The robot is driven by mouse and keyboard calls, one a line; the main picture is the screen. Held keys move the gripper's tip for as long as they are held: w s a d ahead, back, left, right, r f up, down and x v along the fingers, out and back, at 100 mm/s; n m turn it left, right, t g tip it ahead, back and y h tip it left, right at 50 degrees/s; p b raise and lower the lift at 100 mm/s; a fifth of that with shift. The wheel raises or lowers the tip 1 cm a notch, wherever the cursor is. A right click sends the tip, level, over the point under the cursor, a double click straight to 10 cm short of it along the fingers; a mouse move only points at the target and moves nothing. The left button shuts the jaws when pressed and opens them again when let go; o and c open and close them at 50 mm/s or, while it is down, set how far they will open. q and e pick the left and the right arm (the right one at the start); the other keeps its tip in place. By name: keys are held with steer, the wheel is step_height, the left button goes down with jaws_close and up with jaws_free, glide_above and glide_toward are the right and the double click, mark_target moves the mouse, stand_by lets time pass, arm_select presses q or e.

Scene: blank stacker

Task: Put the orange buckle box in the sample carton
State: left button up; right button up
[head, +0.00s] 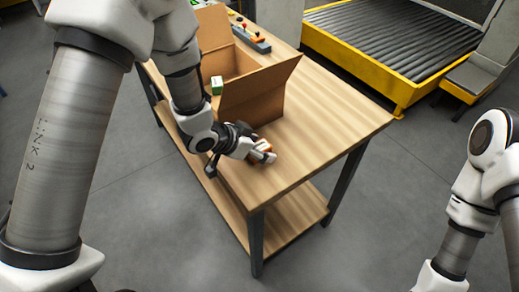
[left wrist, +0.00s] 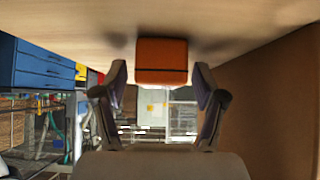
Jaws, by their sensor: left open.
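The orange buckle box (left wrist: 162,55), with a dark band, stands on the wooden table in the left wrist view. In the head view it is mostly hidden by my left gripper (head: 263,153). My left gripper is open; in the left wrist view its fingers (left wrist: 160,75) stand one on each side of the box, with gaps visible. The sample carton (head: 262,92) is an open brown cardboard box with raised flaps, just behind the gripper on the table. Its inside is partly hidden by a flap. My right gripper is out of view.
A small green and white box (head: 217,85) shows at the carton's left edge. Small coloured items (head: 250,35) lie at the table's far end. The table (head: 330,115) is clear right of the carton. A yellow-framed roller conveyor (head: 400,45) stands beyond.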

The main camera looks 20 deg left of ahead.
arm_select(q)
jaws_close()
